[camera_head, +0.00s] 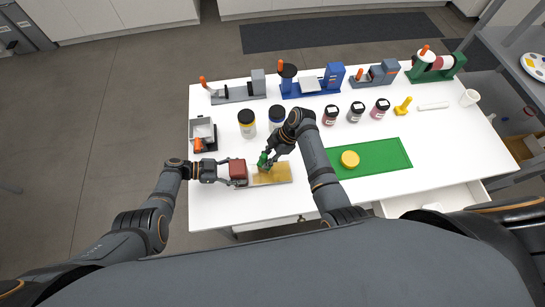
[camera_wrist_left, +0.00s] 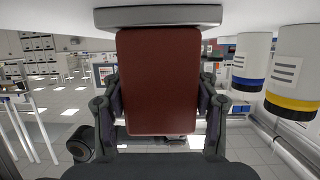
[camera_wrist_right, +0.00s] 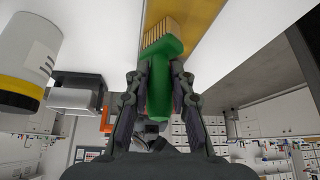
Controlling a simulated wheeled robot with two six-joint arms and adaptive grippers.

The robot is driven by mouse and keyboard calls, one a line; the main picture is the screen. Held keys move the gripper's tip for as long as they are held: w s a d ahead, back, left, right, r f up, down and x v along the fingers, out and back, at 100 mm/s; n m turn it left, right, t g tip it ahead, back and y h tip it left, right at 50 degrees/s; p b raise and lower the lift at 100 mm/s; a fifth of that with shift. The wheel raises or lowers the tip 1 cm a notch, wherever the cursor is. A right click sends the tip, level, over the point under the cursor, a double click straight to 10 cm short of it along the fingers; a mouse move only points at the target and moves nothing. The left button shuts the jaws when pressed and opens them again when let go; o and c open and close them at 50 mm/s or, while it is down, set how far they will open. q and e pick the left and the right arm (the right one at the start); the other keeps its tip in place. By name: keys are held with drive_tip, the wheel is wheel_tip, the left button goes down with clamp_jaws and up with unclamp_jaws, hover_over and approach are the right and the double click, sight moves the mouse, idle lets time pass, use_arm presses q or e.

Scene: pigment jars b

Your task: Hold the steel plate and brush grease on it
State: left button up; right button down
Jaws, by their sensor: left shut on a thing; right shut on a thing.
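The steel plate (camera_head: 280,180) lies flat on the white table, its top mostly covered in yellow-brown; that coated surface also shows in the right wrist view (camera_wrist_right: 198,14). My left gripper (camera_head: 227,171) is shut on a dark red block (camera_head: 238,169) at the plate's left end; the block fills the left wrist view (camera_wrist_left: 158,80), with a grey steel edge beyond it. My right gripper (camera_head: 270,156) is shut on a green brush (camera_wrist_right: 162,72). Its pale bristles (camera_wrist_right: 168,33) point to the coated surface and seem to touch it. The wrist partly hides the brush in the head view.
A green mat (camera_head: 385,152) with a round yellow thing (camera_head: 350,159) lies right of the plate. Yellow-banded (camera_head: 247,124) and blue-banded (camera_head: 277,118) jars stand behind. A grey device (camera_head: 202,133) is at the left. Several machines line the back edge. An open drawer (camera_head: 430,197) juts out in front.

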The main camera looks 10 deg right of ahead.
drive_tip(key=shift+s+a+f, duration=0.15)
drive_tip(key=shift+a, duration=0.75)
drive_tip(key=shift+s+a, duration=0.2)
drive_tip(key=shift+a, duration=0.3)
drive_tip(key=shift+s+a, duration=0.15)
drive_tip(key=shift+a, duration=0.35)
drive_tip(key=shift+s+d, duration=0.25)
drive_tip(key=shift+d, duration=0.6)
drive_tip(key=shift+s+d, duration=0.2)
drive_tip(key=shift+d, duration=1.15)
drive_tip(key=shift+s+d, duration=0.15)
drive_tip(key=shift+d, duration=1.2)
drive_tip(key=shift+s+d, duration=0.2)
drive_tip(key=shift+d, duration=1.25)
drive_tip(key=shift+s+d, duration=0.3)
drive_tip(key=shift+d, duration=0.5)
drive_tip(key=shift+s+a, duration=0.2)
drive_tip(key=shift+a, duration=0.7)
drive_tip(key=shift+s+a, duration=0.15)
drive_tip(key=shift+a, duration=1.85)
